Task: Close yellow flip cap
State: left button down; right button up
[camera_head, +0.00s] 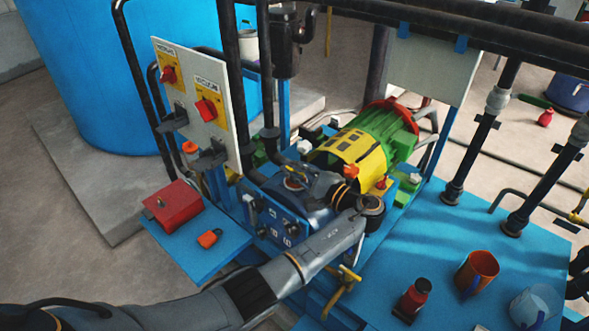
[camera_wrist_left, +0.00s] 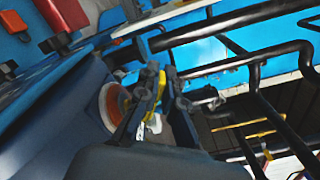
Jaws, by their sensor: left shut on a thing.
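A yellow slotted cover (camera_head: 343,148) lies over the near end of a green motor in the head view. My left arm comes in from the lower left and bends back at a dark wrist joint beside the pump. My left gripper (camera_wrist_left: 152,100) shows in the wrist view, its dark fingers close together with a small yellow part (camera_wrist_left: 153,123) between them. I cannot tell whether this part belongs to the flip cap. An orange disc with a pale rim (camera_wrist_left: 112,105) is just left of the fingers. The fingertips are hard to make out in the head view. My right gripper is not in view.
A switch panel (camera_head: 198,100) with red knobs and black pipes stand left of the pump. A red box (camera_head: 173,205) is on the blue side shelf. An orange mug (camera_head: 477,270) and a red bottle (camera_head: 414,294) stand on the blue table, whose middle is clear.

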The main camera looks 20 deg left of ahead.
aim_at(289, 187)
pick_arm(q)
jog(key=n+b, duration=0.1)
jog(key=f+n+b, duration=0.1)
jog(key=n+b, duration=0.1)
jog(key=f+n+b, duration=0.1)
jog(key=n+b, duration=0.1)
jog(key=shift+s+a+f, duration=0.15)
jog(key=shift+s+a, duration=0.05)
jog(key=shift+s, duration=0.2)
jog(key=shift+f+n+b, duration=0.15)
jog(key=shift+n+b, duration=0.65)
jog(key=shift+b, duration=0.05)
jog(key=shift+n+b, duration=0.3)
jog(key=shift+n, duration=0.1)
jog(key=c, duration=1.5)
grip_release()
jog(key=shift+s, duration=0.1)
jog(key=shift+f, duration=0.15)
